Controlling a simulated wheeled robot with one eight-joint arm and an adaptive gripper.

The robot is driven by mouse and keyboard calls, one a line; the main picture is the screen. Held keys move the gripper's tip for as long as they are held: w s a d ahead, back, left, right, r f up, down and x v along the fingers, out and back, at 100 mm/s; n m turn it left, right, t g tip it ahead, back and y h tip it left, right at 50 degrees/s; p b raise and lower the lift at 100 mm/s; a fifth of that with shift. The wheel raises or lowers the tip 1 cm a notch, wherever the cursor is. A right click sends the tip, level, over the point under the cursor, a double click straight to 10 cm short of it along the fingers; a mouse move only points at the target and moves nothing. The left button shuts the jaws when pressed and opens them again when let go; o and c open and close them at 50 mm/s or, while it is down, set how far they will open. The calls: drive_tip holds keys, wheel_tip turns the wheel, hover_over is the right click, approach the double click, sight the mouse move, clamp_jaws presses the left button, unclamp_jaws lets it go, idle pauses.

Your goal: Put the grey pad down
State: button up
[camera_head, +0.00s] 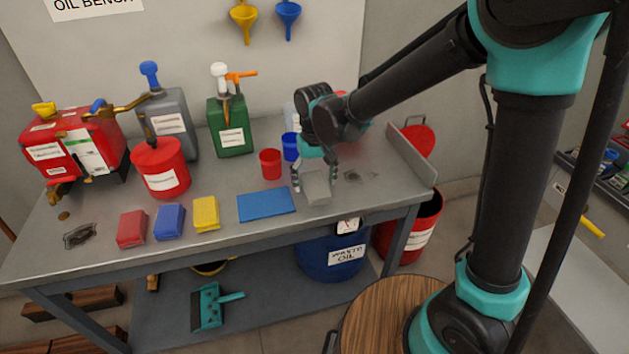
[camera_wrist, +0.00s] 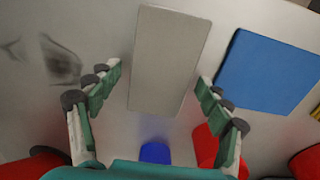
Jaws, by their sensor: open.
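The grey pad (camera_head: 317,188) lies on the bench top, to the right of the flat blue mat, near the front edge. In the wrist view the grey pad (camera_wrist: 168,58) is a pale rectangle between and beyond my fingertips, with bench surface showing on both sides of it. My gripper (camera_head: 315,182) is open just above and behind the pad in the head view. In the wrist view my gripper (camera_wrist: 154,82) has its two fingers spread wider than the pad, with gaps on both sides.
The blue mat (camera_head: 267,204) lies left of the pad. Red (camera_head: 270,163) and blue (camera_head: 290,147) cups stand behind. Red (camera_head: 132,229), blue (camera_head: 170,221) and yellow (camera_head: 206,214) pads lie further left. A dark stain (camera_head: 360,177) marks the bench at right.

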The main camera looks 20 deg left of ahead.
sight(315, 182)
wheel_tip(315, 182, up, 12)
drive_tip(key=shift+r, duration=0.15)
idle(0.4)
drive_tip(key=d+f+m, duration=0.1)
drive_tip(key=d+f, duration=0.1)
drive_tip(key=d, duration=0.5)
drive_tip(key=w+d+f+m+t, duration=0.1)
drive_tip(key=d+f, duration=0.1)
drive_tip(key=d, duration=0.6)
drive_tip(key=w+d+f+m+t, duration=0.1)
drive_tip(key=d+f, duration=0.2)
drive_tip(key=d, duration=0.4)
drive_tip(key=shift+w+d+f+y, duration=0.15)
drive_tip(key=shift+w+y, duration=0.1)
drive_tip(key=shift+y, duration=0.15)
drive_tip(key=s+d+f+m+t, duration=0.1)
drive_tip(key=s+d+f, duration=0.2)
drive_tip(key=d, duration=0.4)
drive_tip(key=s+d+f+m+t, duration=0.1)
drive_tip(key=s+d+f, duration=0.3)
drive_tip(key=d, duration=0.4)
drive_tip(key=shift+s+f+m+h, duration=0.15)
drive_tip(key=shift+s+m+h, duration=0.25)
drive_tip(key=shift+m, duration=0.3)
drive_tip(key=shift+o, duration=0.6)
